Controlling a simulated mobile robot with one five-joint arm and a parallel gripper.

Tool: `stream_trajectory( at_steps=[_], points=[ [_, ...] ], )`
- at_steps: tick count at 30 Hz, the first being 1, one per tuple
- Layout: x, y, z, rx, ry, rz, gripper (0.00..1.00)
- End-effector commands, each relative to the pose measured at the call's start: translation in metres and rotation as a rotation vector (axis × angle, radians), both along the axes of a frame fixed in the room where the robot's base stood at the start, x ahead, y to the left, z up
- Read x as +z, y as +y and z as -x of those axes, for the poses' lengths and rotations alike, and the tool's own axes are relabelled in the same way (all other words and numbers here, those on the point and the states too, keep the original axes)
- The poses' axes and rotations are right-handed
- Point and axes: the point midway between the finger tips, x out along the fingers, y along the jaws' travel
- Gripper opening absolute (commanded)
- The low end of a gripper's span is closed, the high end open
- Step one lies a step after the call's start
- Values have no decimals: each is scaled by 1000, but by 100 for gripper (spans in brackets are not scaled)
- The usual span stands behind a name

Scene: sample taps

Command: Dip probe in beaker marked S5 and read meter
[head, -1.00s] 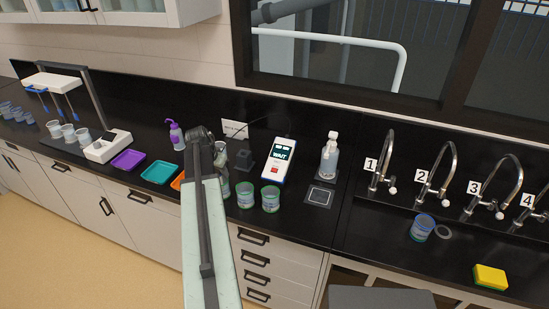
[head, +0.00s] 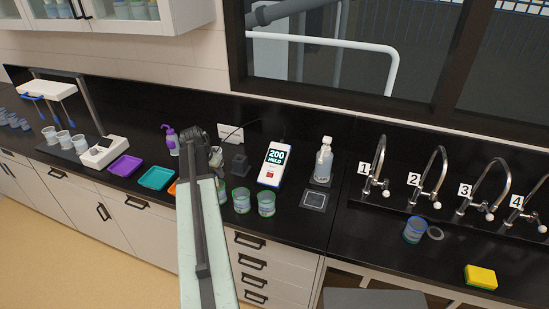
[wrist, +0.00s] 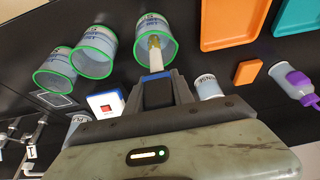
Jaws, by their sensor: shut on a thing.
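My gripper (wrist: 158,88) is shut on the probe, which has a blue handle and a pale shaft (wrist: 155,60). The shaft's tip is inside a green-rimmed beaker (wrist: 143,28) in the wrist view. Two more green-rimmed beakers (wrist: 97,50) (wrist: 56,75) stand beside it; their markings are too small to read surely. In the head view two of the beakers (head: 241,200) (head: 266,203) stand right of my arm, and the third (head: 222,195) is partly hidden by it. The meter (head: 274,164) reads "200 HELD"; its red button (wrist: 107,106) shows in the wrist view.
Purple (head: 125,166), teal (head: 156,178) and orange trays lie left of my arm. A purple-capped bottle (head: 171,140) stands behind them. A white-topped bottle (head: 323,160) stands right of the meter. Numbered taps and a yellow sponge (head: 481,276) are at the right.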

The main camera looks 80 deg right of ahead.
Motion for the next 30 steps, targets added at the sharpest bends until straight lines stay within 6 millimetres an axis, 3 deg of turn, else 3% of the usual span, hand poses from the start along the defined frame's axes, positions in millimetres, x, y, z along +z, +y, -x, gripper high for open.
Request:
stream_trajectory(
  at_steps=[1, 18, 30],
  points=[
    [10, 0, 0, 0, 0, 0, 0],
    [62, 0, 0, 0, 0, 0, 0],
    [63, 0, 0, -1, 0, 0, 0]
  ],
)
